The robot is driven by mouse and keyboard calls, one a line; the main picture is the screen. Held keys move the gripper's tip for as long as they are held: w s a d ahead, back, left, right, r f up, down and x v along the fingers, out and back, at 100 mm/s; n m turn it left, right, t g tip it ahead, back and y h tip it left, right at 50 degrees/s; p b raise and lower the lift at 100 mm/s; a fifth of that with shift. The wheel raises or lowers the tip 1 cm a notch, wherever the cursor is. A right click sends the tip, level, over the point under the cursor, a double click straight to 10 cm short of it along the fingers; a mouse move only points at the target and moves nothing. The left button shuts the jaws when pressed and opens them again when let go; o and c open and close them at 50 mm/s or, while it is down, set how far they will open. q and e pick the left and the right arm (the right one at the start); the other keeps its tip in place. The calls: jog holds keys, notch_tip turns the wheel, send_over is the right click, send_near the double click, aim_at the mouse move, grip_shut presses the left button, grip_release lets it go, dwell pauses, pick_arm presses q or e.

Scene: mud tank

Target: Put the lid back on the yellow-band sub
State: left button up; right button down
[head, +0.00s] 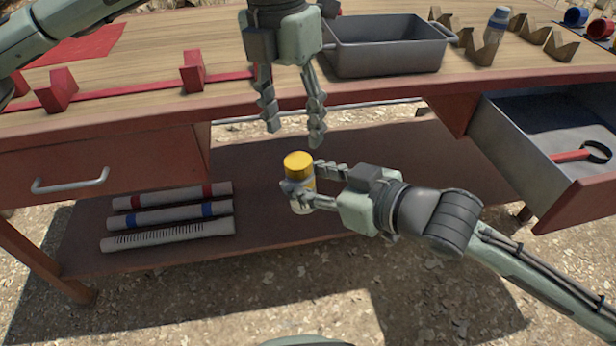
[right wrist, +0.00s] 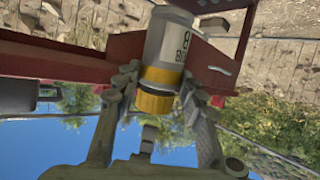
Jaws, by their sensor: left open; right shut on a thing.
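The yellow-band sub (head: 301,205) is a small pale grey cylinder held upright in front of the bench. A yellow lid (head: 298,161) sits on its top. In the right wrist view, the sub (right wrist: 168,42) appears upside down, with dark lettering, a yellow band and the ribbed yellow lid (right wrist: 154,102) against the band. Whether the lid is fully seated, I cannot tell. My right gripper (head: 315,184) is shut around the sub's body from the right. My left gripper (head: 294,146) is open and empty, pointing down, its fingertips just above the lid on either side.
The bench top (head: 150,42) is behind, with a grey bin (head: 390,60), red blocks and several brown stands, one holding a blue-capped sub (head: 495,24). An open drawer (head: 540,125) holds a red-handled strap tool (head: 572,155). Several tubes (head: 170,214) lie on the lower shelf.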

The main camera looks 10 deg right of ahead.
aim_at(298, 160)
pick_arm(q)
jog(key=f, duration=0.6)
jog(key=shift+s+d+f, duration=0.1)
jog(key=shift+d+f, duration=0.1)
jog(key=shift+d, duration=0.05)
jog(key=shift+c, duration=0.3)
jog(key=c, duration=1.1)
jog(key=m, duration=0.6)
jog(key=o, duration=1.3)
jog(key=shift+c, duration=0.2)
